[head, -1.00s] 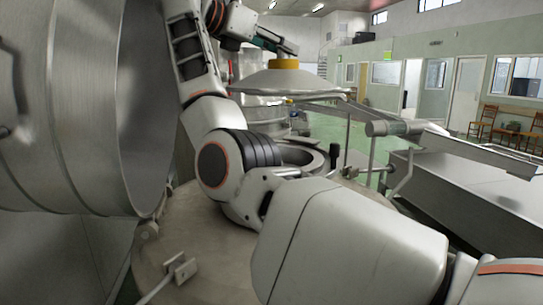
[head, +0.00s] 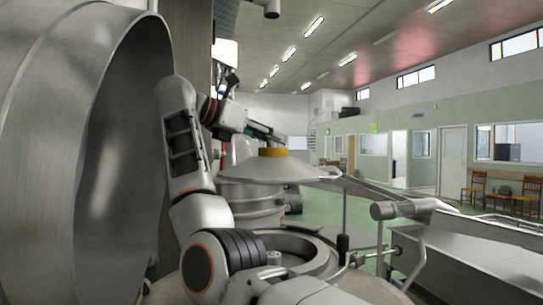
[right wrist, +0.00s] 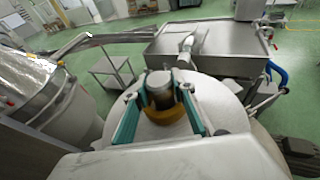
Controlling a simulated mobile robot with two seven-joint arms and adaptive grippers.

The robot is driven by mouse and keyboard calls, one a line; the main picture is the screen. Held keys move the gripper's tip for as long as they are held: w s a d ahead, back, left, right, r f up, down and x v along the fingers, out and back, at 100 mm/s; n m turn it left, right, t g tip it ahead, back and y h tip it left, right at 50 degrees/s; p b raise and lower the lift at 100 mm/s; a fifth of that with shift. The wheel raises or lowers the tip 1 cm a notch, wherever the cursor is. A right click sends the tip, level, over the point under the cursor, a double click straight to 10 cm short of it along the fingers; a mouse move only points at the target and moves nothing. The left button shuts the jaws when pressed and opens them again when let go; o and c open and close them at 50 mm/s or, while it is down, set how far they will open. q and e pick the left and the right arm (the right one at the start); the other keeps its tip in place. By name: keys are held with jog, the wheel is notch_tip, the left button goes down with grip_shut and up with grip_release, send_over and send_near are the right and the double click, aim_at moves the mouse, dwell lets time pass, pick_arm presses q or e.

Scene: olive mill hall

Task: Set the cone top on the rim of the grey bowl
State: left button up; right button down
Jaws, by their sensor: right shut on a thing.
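The cone top (head: 275,171) is a wide, shallow grey cone with a yellow-orange collar (head: 272,152) at its peak. My right gripper (head: 268,135) is shut on the knob at this peak. In the right wrist view, the gripper (right wrist: 160,95) has its green fingers on both sides of the dark knob, above the pale cone (right wrist: 215,97). The cone appears roughly level. A round, grey-rimmed opening, apparently the grey bowl (head: 321,258), shows lower in the head view, with a visible gap beneath the cone. My right arm hides part of its rim. My left gripper is not visible.
A large steel drum (head: 60,150) fills the left side. A metal bar with a cylinder (head: 398,209) and upright rods stand right of the bowl. A steel tank (head: 250,205) stands behind the cone. A long metal trough (head: 470,265) lies at right. Green floor is open beyond.

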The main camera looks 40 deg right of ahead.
notch_tip(320, 180, down, 18)
jog(key=shift+f, duration=0.25)
dwell(0.5)
jog(key=shift+f, duration=0.2)
jog(key=c, duration=1.7)
grip_release()
jog(key=shift+w+f, duration=0.1)
